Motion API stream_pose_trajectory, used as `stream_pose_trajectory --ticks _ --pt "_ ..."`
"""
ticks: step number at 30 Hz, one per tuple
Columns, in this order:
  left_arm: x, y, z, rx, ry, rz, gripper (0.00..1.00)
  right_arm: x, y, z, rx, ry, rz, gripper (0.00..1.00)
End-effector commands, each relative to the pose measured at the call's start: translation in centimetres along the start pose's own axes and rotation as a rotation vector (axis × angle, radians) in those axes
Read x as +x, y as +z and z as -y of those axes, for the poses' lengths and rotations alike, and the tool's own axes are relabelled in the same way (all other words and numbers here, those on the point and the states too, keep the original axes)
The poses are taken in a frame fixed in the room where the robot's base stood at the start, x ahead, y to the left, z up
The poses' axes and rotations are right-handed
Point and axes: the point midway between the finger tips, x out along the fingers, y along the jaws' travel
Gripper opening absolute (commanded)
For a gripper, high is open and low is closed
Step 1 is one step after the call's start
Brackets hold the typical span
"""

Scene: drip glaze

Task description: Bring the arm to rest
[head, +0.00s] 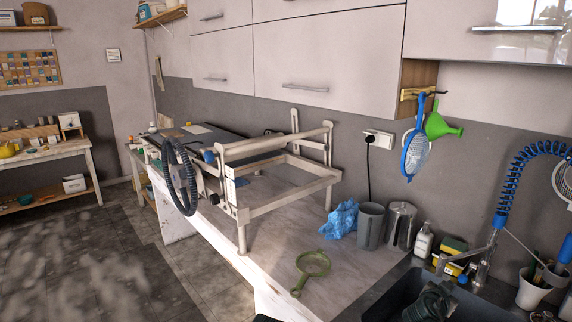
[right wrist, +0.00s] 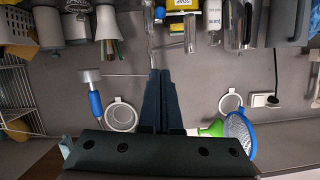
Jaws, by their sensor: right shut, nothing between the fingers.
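My right gripper (head: 434,302) shows at the bottom right of the head view, dark, over the sink. In the right wrist view its two dark fingers (right wrist: 161,75) lie together, shut and empty. That view is upside down and shows the grey wall beyond the fingers, with bottles and holders along the picture's top edge. Nothing is seen touching the fingers. My left gripper is not in view.
The dark sink (head: 400,285) lies around my right gripper, with the tap (head: 486,258) and its blue coiled hose close on the right. A bottle (head: 423,240), grey jugs (head: 370,226), a green strainer (head: 312,264) and a wooden frame (head: 290,200) stand or lie leftward on the worktop.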

Motion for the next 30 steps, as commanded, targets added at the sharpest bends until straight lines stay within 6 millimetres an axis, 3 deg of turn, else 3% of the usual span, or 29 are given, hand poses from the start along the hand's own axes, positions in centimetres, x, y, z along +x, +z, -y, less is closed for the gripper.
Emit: stream_pose_trajectory --ticks 2,10,17,25,30 --pt "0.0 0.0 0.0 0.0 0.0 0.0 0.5 0.0 0.0 0.0 0.0 0.0 0.0 0.0" --pt "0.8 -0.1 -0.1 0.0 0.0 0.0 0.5 -1.4 3.4 1.4 -0.068 0.014 0.088 0.0" --pt "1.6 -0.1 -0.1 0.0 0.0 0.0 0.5 -3.5 7.8 3.0 -0.164 0.016 0.206 0.0" --pt "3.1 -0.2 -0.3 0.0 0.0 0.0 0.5 -8.7 16.2 5.7 -0.381 -0.026 0.455 0.0" --pt "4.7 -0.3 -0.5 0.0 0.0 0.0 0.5 -15.9 24.4 7.6 -0.645 -0.143 0.718 0.0"
